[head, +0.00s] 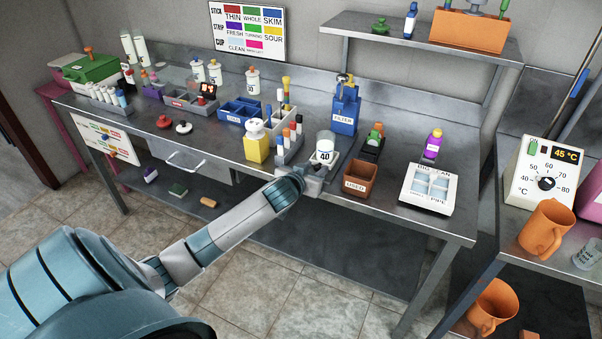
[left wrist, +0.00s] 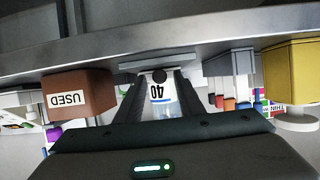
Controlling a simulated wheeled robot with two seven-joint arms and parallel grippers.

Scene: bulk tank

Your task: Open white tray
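A white tray (head: 441,206) with several pale compartments and lettering on its rim stands near the right end of the steel table; I cannot tell whether a clear lid covers it. My left gripper (head: 316,172) is at the front edge of the table, well to the left of this tray. Its fingers (left wrist: 160,100) are apart in the left wrist view. A clear cup marked 40 (head: 325,146) is just behind them; it shows upside down between the fingers in the left wrist view (left wrist: 160,94). Contact is not visible. My right gripper is not in view.
A brown USED box (head: 360,180) stands between my left gripper and the white tray. A yellow bottle (head: 257,143) and a marker rack (head: 289,146) are to the left. A purple bottle (head: 433,145) stands behind the tray.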

